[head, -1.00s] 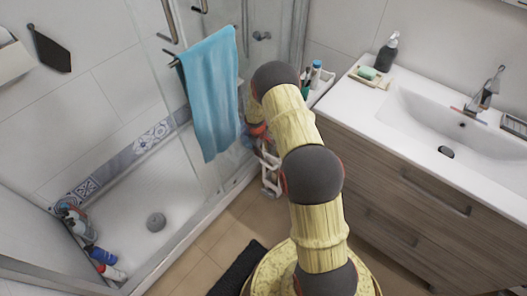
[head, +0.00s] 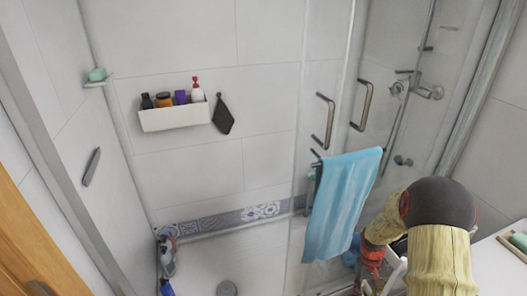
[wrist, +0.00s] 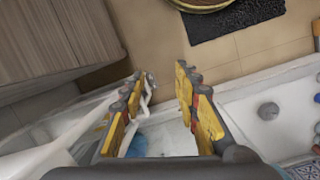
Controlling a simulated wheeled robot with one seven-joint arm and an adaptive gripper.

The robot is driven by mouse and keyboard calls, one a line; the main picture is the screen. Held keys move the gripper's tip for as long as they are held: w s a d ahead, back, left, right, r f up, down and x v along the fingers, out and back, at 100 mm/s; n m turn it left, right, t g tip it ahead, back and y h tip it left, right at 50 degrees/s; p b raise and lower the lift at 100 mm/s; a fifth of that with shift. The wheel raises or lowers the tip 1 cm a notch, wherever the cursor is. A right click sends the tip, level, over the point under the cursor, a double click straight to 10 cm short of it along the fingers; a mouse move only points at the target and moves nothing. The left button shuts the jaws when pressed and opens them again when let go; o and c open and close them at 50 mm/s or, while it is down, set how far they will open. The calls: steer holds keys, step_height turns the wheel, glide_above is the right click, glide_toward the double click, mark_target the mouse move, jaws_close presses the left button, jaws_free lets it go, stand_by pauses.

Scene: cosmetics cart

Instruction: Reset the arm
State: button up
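My arm shows at the lower right of the head view, with yellow links and dark grey joints. It reaches down beside the blue towel (head: 340,205). My gripper in the wrist view (wrist: 163,90) has its two yellow and grey fingers spread apart. I see nothing held between them. Part of a white cart (head: 396,272) shows next to the arm in the head view. In the wrist view, white parts and a blue patch (wrist: 137,146) lie beyond the left finger; I cannot tell what the blue patch is.
Glass shower doors with metal handles (head: 329,122) stand left of the arm. A white wall shelf (head: 176,117) holds several bottles. In the wrist view, a wooden cabinet (wrist: 50,40) is at the left and a dark mat (wrist: 238,20) lies on the tiled floor.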

steer(key=s+a+r+t, duration=0.2)
steer(key=s+a+r, duration=0.4)
steer(key=r, duration=0.7)
steer(key=s+a+r+t+p, duration=0.1)
steer(key=s+a+r+t, duration=0.2)
steer(key=r, duration=1.1)
steer(key=s+a+r+t, duration=0.2)
steer(key=s+a+r, duration=0.6)
steer(key=s+r, duration=0.3)
step_height(320, 180, up, 3)
steer(key=shift+a+t+y, duration=0.4)
steer(key=shift+d, duration=0.1)
